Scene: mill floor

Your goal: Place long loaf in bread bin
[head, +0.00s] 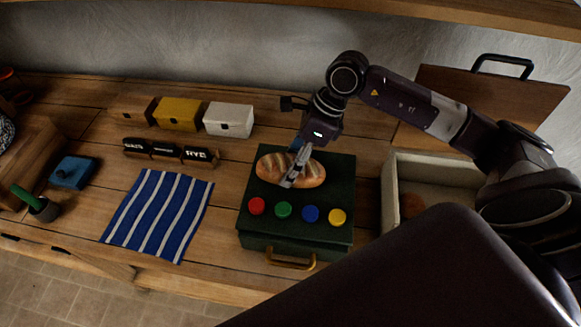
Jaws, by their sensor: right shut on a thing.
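A long loaf (270,168), brown with pale scored cuts, is on top of a dark green box (338,172) with several coloured buttons along its front. My right gripper (296,172) reaches down from above and is shut on the loaf near its middle. I cannot tell whether the loaf still touches the box top. A pale open bin (391,190) with a raised wooden lid (500,92) stands to the right, likely the bread bin. My arm hides much of the bin. My left gripper is not in view.
A blue striped cloth (160,215) lies left of the green box. Three small boxes, brown, yellow (178,113) and white (229,119), stand at the back behind dark labelled blocks (170,151). A blue block (73,172) sits at left. A wooden shelf (440,12) overhangs the top.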

